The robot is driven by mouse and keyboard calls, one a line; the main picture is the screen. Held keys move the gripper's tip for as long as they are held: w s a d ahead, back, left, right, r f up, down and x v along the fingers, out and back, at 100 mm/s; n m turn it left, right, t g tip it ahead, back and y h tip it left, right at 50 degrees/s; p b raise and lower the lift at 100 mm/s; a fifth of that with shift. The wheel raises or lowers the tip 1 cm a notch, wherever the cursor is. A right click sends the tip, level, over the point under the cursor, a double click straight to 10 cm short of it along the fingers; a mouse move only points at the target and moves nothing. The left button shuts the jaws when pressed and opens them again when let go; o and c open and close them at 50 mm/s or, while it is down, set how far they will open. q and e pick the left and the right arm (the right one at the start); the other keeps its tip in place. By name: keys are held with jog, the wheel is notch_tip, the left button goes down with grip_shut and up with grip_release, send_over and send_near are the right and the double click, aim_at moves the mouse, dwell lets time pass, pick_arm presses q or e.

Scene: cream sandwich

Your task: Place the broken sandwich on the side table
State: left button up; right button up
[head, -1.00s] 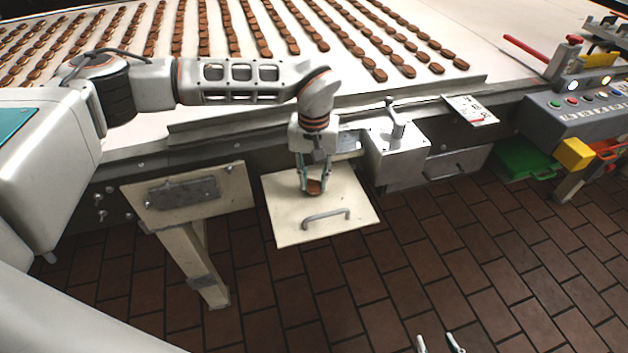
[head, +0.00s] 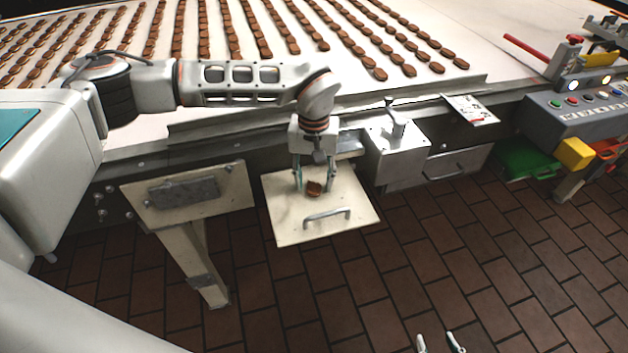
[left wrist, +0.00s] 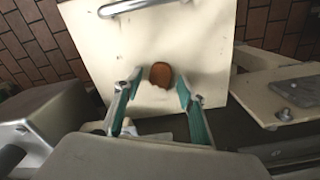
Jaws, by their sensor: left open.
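The broken sandwich (head: 314,189), a small brown piece, lies on the cream side table (head: 285,225), which has a metal handle near its front edge. In the left wrist view the sandwich (left wrist: 160,75) shows a ragged, broken edge with pale bits beside it. My left gripper (head: 315,184) points down over the table, open, its fingers on either side of the sandwich and apart from it. The tips of my right gripper (head: 437,342) show at the bottom edge of the head view, spread apart with nothing visible between them.
A conveyor (head: 420,35) with rows of brown sandwiches runs behind. A metal box with a lever (head: 395,150) stands right of the table. A second cream panel (head: 225,195) is at the left. Tiled floor lies open in front.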

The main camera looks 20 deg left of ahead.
aim_at(315, 187)
pick_arm(q)
notch_tip(315, 187, up, 12)
dwell(0.4)
jog(key=shift+d+f, duration=0.1)
jog(key=shift+f, duration=0.05)
